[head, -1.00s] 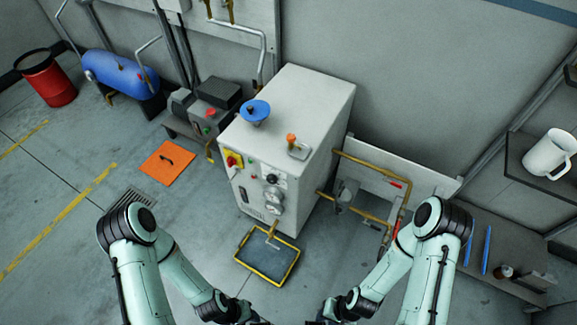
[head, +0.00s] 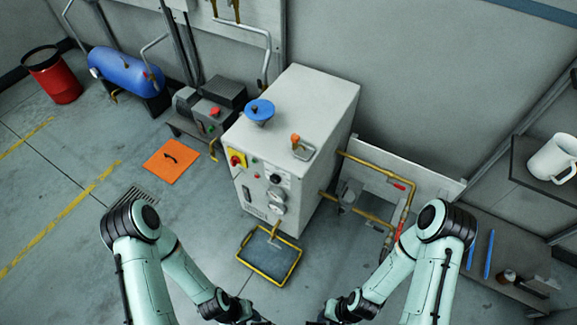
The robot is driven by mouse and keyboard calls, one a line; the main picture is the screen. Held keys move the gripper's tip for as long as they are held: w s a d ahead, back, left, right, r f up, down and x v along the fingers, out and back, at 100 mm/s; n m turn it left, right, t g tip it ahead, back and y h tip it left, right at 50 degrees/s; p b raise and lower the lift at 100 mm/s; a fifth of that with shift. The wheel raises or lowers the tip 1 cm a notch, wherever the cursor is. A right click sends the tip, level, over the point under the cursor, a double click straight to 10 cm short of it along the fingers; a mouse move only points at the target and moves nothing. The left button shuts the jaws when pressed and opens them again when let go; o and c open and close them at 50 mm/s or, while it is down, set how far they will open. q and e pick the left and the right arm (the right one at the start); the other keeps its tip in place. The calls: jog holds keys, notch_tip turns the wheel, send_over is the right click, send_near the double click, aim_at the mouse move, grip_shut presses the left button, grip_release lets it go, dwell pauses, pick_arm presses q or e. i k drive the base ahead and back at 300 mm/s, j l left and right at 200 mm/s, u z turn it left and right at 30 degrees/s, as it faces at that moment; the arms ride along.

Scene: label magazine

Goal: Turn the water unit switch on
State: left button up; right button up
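The water unit (head: 300,110) is a tall white-grey cabinet in the middle of the head view. On its front, at the upper left, is a red rotary switch on a yellow plate (head: 237,158). Small indicator lights, a black knob (head: 275,178) and round gauges (head: 277,202) are beside and below it. The switch's exact setting is too small to tell. My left gripper (head: 258,322) and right gripper (head: 318,322) are at the bottom edge, mostly cut off, well apart from the unit. Their fingers cannot be made out.
A yellow-rimmed tray (head: 262,276) lies on the floor before the unit. A blue funnel (head: 259,112) tops the unit. An orange mat (head: 171,160), a pump (head: 210,115) and a blue tank (head: 125,70) are left. Brass pipes (head: 372,165) are right. The left floor is mostly clear.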

aim_at(233, 160)
jog(key=i+j+u, duration=0.1)
jog(key=j+u, duration=0.25)
jog(key=i+j+u, duration=0.1)
jog(key=j+u, duration=0.2)
jog(key=i+j+u, duration=0.1)
jog(key=u, duration=0.25)
jog(key=i+j, duration=0.05)
jog(key=j, duration=0.05)
